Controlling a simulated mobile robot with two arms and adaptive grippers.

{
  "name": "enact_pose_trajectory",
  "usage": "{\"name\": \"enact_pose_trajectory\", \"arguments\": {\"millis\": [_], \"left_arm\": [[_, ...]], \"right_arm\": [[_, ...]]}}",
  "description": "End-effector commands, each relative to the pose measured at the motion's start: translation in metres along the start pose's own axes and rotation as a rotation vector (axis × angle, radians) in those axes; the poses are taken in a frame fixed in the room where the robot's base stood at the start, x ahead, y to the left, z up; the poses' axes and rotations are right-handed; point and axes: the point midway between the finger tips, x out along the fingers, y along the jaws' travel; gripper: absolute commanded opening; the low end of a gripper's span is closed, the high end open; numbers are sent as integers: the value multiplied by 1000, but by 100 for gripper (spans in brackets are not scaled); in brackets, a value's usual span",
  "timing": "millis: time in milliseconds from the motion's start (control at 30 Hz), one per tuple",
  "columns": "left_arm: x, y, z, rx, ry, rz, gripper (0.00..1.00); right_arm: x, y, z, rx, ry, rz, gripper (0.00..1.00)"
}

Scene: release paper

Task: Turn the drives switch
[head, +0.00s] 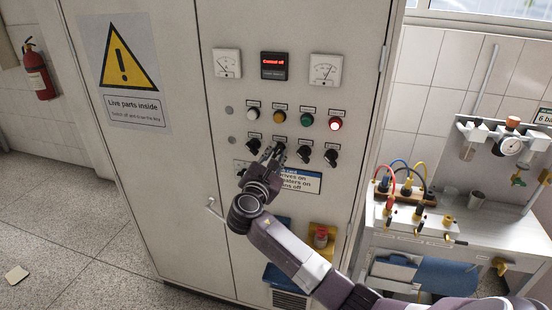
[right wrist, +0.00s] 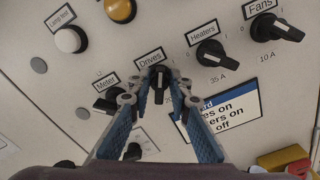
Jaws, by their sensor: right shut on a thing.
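The drives switch (right wrist: 160,76) is a black rotary knob under a "Drives" label, seen in the right wrist view between the two fingertips. My right gripper (right wrist: 159,84) is shut on it, with one blue-padded finger on each side. In the head view my right gripper (head: 273,157) reaches up to the lower row of knobs on the grey cabinet (head: 355,110) and hides most of the drives switch. My left gripper is in neither view.
The meter knob (right wrist: 107,88) lies close left of the fingers, the heaters knob (right wrist: 213,53) to the right, and the fans knob (head: 331,157) beyond. A lit display (head: 274,65) and lamps sit above. A bench (head: 480,225) stands at right; an extinguisher (head: 38,72) hangs at left.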

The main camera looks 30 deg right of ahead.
Motion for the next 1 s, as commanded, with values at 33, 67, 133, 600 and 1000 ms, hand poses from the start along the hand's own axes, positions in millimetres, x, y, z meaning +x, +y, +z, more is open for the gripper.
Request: {"name": "enact_pose_trajectory", "arguments": {"millis": [33, 67, 133, 600, 1000], "left_arm": [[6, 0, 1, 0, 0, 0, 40], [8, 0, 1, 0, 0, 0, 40], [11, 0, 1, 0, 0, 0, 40], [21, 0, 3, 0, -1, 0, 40], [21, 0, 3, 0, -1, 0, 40]], "right_arm": [[-1, -2, -4, 38, 3, -1, 0], [-1, -2, -4, 60, 3, -1, 0], [-1, -3, -4, 106, 3, -2, 0], [-1, -3, -3, 267, 4, -2, 0], [-1, -3, -3, 275, 4, -2, 0]]}}
